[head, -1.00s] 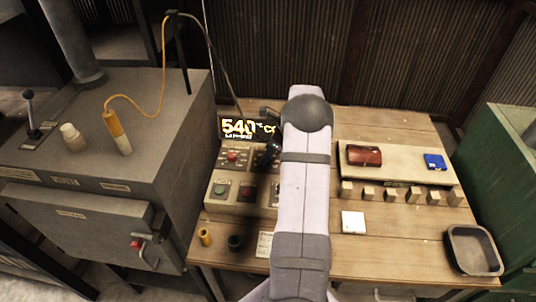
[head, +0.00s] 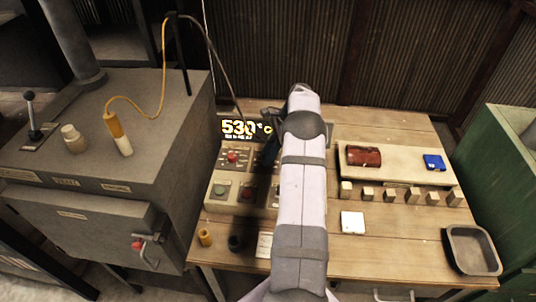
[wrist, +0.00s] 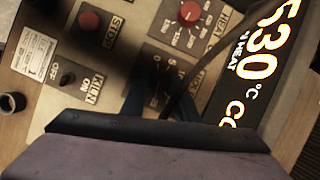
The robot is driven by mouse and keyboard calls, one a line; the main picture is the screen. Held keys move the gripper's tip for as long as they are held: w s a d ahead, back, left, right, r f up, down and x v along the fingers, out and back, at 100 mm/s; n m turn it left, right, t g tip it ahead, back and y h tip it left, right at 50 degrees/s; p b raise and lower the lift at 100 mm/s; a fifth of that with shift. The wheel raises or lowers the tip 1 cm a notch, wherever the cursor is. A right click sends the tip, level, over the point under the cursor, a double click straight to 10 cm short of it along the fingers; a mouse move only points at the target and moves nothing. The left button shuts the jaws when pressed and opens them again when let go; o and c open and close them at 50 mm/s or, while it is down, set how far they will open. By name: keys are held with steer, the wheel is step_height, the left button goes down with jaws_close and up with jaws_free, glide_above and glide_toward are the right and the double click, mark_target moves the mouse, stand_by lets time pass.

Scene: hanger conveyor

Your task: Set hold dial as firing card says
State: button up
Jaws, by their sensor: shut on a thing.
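The control panel (head: 236,207) sits on the bench, partly hidden by my arm. My gripper (head: 270,152) reaches down over its right part. In the wrist view my gripper (wrist: 160,98) is dark and shut on a knob over a numbered dial scale (wrist: 166,66). The knob is mostly hidden and the dial's name is not readable, so its setting cannot be told. A red heat knob (wrist: 188,12), a red stop button (wrist: 88,19) and the kiln switch (wrist: 67,78) are beside it. A printed card (wrist: 35,55) lies by the panel; its text is too small to read.
The display (head: 239,128) behind the panel reads 530 °C. A cable (wrist: 183,75) crosses close to my gripper in the wrist view. The kiln (head: 100,200) stands left. A shelf with small blocks (head: 391,195) and a metal tray (head: 472,250) are on the right.

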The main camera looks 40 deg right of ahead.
steer(key=shift+w+n+g, duration=0.15)
steer(key=shift+n+g, duration=0.45)
steer(key=shift+n, duration=0.9)
steer(key=o, duration=1.1)
steer(key=shift+c, duration=0.2)
steer(key=shift+d+r, duration=0.1)
steer(key=shift+r, duration=0.05)
step_height(320, 180, up, 10)
